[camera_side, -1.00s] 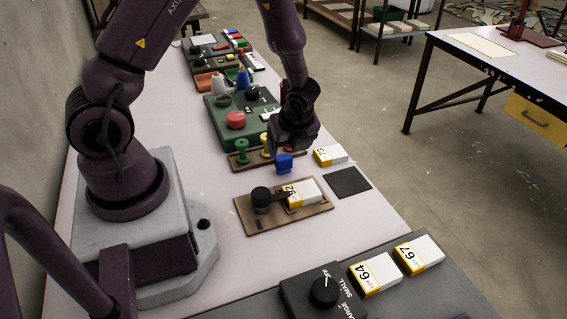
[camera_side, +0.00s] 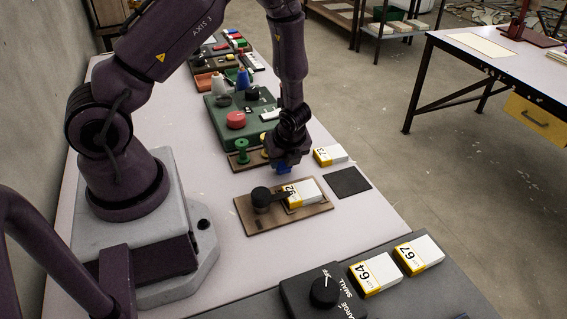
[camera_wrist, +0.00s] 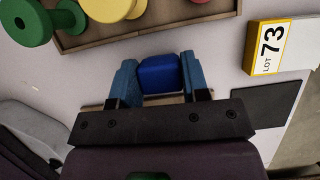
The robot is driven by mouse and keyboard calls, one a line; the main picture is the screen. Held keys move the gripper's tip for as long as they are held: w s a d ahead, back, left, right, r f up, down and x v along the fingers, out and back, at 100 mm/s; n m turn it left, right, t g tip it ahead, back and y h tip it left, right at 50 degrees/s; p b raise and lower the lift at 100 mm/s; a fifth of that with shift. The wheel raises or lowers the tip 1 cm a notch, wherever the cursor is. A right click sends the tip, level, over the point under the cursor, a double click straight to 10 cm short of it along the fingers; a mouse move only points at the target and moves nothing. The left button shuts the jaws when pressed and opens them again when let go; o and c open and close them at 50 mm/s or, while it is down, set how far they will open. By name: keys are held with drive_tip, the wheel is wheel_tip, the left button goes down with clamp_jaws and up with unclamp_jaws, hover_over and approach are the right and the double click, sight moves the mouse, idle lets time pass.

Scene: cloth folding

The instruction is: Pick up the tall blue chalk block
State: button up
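The blue chalk block (camera_side: 284,168) stands on the light table under my gripper (camera_side: 288,161); most of it is hidden by the gripper in the side view. In the wrist view, the top of the blue block (camera_wrist: 160,74) lies between the two blue-grey fingers of my gripper (camera_wrist: 158,66). The fingers are apart, one on each side of the block and very close to its sides. I see no clear sign that they press on it.
A wooden rack with a green spool (camera_wrist: 24,22) and a yellow spool (camera_wrist: 108,8) lies just behind the block. A box labelled 73 (camera_side: 329,155) and a dark pad (camera_side: 348,182) lie to the right. A brown board (camera_side: 250,222) with a black knob is in front.

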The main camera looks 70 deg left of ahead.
drive_tip(key=shift+c, duration=0.6)
wheel_tip(320, 180, up, 10)
drive_tip(key=shift+r, duration=0.1)
drive_tip(key=o, duration=0.4)
drive_tip(key=c, duration=0.3)
